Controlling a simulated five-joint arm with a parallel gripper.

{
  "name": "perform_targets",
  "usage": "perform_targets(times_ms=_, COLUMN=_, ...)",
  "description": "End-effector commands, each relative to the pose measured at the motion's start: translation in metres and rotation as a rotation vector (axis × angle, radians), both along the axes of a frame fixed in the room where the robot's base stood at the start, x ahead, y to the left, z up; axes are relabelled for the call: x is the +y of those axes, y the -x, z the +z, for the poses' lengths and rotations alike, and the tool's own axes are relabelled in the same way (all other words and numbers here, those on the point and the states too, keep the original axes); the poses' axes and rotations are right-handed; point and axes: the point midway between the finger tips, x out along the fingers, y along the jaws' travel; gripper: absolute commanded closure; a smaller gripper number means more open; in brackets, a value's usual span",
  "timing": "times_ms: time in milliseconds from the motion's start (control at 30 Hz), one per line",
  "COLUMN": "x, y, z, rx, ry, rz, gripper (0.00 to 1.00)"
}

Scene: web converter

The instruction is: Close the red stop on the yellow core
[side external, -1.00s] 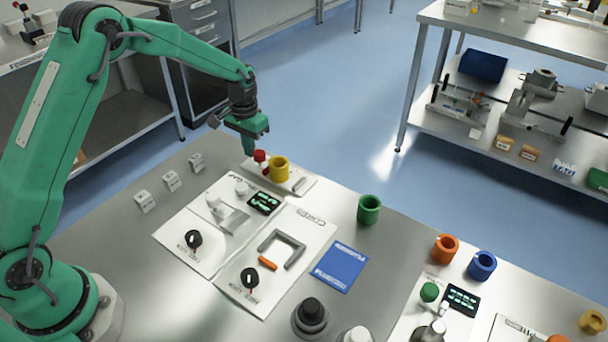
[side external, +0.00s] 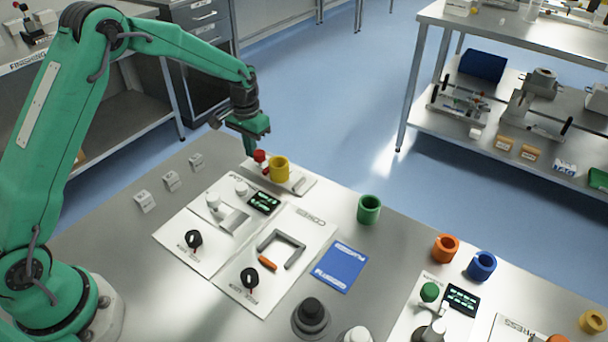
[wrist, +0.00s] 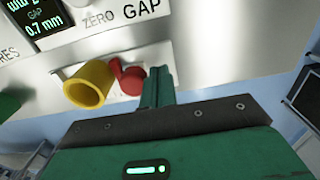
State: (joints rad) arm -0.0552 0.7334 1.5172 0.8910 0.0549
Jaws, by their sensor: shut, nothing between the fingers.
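The yellow core (side external: 279,169) is a hollow cylinder standing on a small white plate at the back of the table. It also shows in the wrist view (wrist: 88,86). The red stop (side external: 260,155) has a round knob and stands just left of the core; in the wrist view (wrist: 131,79) it is right of the core. I cannot tell whether stop and core touch. My gripper (side external: 249,149) points down, shut and empty, on the stop's side away from the core. In the wrist view its fingers (wrist: 157,86) are close beside the red knob; contact is unclear.
A gap gauge panel with a dark display (side external: 264,202) lies in front of the core. Small white blocks (side external: 171,181) stand to the left. A green core (side external: 369,209) stands to the right. The table's back edge is close behind the core's plate.

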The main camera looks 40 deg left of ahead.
Motion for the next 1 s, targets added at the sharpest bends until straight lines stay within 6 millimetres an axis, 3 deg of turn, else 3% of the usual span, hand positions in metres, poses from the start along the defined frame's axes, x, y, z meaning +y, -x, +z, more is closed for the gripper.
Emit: perform_targets(times_ms=1000, x=-0.011, y=0.000, z=0.000, rx=0.000, ry=0.000, rz=-0.001, gripper=1.00)
